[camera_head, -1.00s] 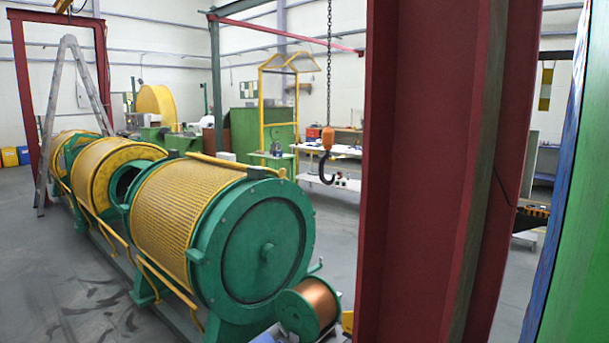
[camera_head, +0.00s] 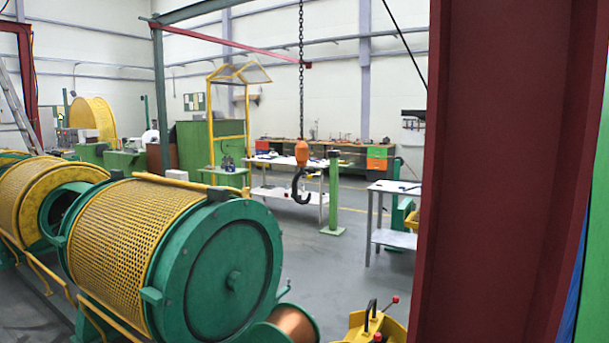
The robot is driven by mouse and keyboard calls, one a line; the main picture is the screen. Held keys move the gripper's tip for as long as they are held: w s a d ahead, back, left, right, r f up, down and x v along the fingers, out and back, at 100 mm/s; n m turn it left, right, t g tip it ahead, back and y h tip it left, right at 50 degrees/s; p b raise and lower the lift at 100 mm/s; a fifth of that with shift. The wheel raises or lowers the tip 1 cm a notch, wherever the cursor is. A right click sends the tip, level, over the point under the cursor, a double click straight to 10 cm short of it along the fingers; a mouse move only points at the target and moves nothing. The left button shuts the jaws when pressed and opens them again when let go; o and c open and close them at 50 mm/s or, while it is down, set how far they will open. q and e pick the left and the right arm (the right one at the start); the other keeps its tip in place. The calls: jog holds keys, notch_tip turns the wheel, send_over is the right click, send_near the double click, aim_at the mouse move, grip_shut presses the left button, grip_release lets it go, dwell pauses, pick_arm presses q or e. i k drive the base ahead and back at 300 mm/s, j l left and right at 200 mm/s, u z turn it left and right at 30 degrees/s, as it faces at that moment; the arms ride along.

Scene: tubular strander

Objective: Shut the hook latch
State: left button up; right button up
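A dark crane hook (camera_head: 301,188) hangs open side to the right, beneath an orange hook block (camera_head: 302,153). A chain (camera_head: 301,70) holds it up in the middle of the head view. The hook is small at this distance, and I cannot make out its latch or whether that is open or shut. Neither of my grippers is in view.
A wide dark red steel column (camera_head: 500,170) blocks the right side. The green and yellow strander drum (camera_head: 228,275) fills the lower left. A yellow piece of equipment (camera_head: 372,327) stands at the bottom. Tables (camera_head: 388,187) stand beyond, with grey floor between.

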aim_at(318, 174)
jog(key=i+j+z, duration=0.45)
jog(key=i+j, duration=0.15)
jog(key=j, duration=0.2)
jog(key=i+j+z, duration=0.2)
jog(key=j, duration=0.25)
